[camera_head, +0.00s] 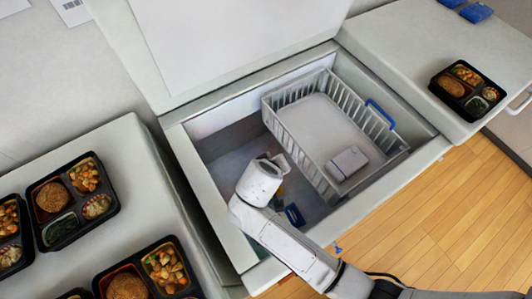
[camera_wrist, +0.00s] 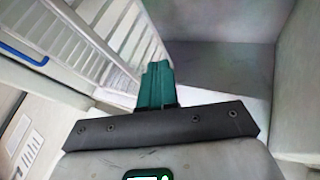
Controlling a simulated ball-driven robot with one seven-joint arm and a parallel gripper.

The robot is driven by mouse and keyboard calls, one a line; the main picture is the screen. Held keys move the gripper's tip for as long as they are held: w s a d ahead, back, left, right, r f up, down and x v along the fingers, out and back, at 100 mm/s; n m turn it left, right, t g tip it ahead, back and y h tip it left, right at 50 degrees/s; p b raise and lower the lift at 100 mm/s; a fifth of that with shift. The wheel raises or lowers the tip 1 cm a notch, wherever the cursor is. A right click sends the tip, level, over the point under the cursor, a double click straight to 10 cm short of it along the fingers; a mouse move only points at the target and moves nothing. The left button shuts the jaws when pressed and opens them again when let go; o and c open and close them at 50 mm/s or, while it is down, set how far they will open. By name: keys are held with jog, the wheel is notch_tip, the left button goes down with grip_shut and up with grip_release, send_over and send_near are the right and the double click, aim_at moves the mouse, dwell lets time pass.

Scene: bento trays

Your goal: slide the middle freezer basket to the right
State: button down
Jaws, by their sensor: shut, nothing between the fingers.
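One white slatted basket (camera_head: 318,125) is seen in the open chest freezer (camera_head: 228,253), on the right side of its well. It has a blue handle (camera_head: 380,114) and holds a small white box (camera_head: 347,163). My arm reaches into the freezer from the front, left of the basket. In the wrist view my gripper (camera_wrist: 156,80) shows teal fingers closed together and empty. The basket's slatted wall (camera_wrist: 85,50) stands close on their left; I cannot tell whether they touch it.
The freezer well left of the basket is open down to its floor (camera_head: 225,165). The raised lid (camera_head: 240,40) stands behind. Bento trays (camera_head: 72,200) sit on the left counter, and one bento tray (camera_head: 467,90) sits on the right counter.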

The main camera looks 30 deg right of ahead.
aim_at(300, 148)
jog(key=shift+w+d+f+p, duration=0.2)
jog(key=shift+w+d+f, duration=0.45)
jog(key=shift+d+f, duration=0.7)
jog(key=shift+w+d+f+p, duration=0.15)
jog(key=shift+w+d+f, duration=0.55)
jog(key=shift+d+f, duration=0.65)
jog(key=shift+w+d+f+p, duration=0.2)
jog(key=shift+w+d+f, duration=0.45)
jog(key=shift+d+f, duration=0.7)
jog(key=shift+d+r, duration=0.15)
jog(key=shift+d, duration=0.05)
jog(key=d, duration=0.4)
jog(key=shift+w+d, duration=0.1)
jog(key=shift+d, duration=0.15)
